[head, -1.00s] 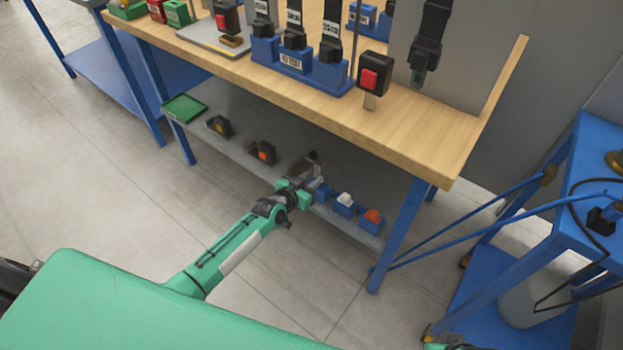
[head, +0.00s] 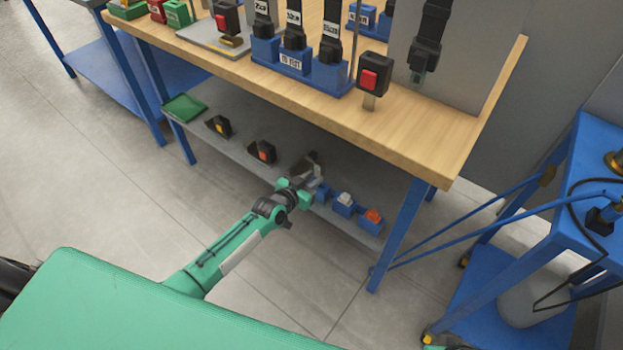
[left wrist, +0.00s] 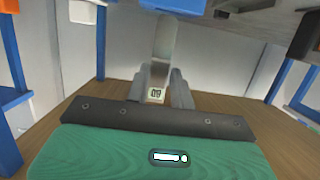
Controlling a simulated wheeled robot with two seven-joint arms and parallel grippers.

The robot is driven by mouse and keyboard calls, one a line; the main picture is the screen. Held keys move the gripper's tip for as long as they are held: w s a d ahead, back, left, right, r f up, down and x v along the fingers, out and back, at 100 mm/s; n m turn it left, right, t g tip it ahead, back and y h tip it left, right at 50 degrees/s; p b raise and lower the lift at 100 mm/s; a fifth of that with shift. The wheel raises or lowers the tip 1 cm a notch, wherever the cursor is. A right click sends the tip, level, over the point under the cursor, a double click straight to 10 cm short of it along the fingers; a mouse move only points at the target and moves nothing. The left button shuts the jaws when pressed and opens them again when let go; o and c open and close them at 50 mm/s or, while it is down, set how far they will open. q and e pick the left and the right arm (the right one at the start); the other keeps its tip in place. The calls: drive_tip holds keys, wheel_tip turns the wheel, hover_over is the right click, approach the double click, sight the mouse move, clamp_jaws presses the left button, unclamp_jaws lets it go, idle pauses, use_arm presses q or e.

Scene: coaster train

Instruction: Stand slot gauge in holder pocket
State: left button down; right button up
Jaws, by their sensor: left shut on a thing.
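My left gripper (head: 312,172) is at the lower shelf, beside the leftmost of several small blue holders. In the left wrist view its grey fingers (left wrist: 166,90) are shut on a flat, pale grey strip, the slot gauge (left wrist: 166,40), which has a small numbered label low on it. The strip stands up from between the fingers toward a blue part (left wrist: 172,5) at the top edge. In the head view the gauge is hard to tell from the fingers. I cannot tell whether it touches a pocket.
The lower shelf carries blue holders with white (head: 345,198) and orange (head: 374,215) contents, two dark blocks (head: 262,152) and a green tray (head: 184,108). The wooden tabletop (head: 420,140) overhangs it. A blue table leg (head: 398,235) stands to the right.

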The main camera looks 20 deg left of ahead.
use_arm(q)
drive_tip(key=shift+f, duration=0.1)
drive_tip(key=shift+f+b, duration=0.5)
drive_tip(key=shift+b, duration=0.05)
drive_tip(key=shift+f+b, duration=1.35)
drive_tip(key=shift+f, duration=0.25)
drive_tip(key=c, duration=1.1)
unclamp_jaws()
drive_tip(key=shift+f, duration=0.1)
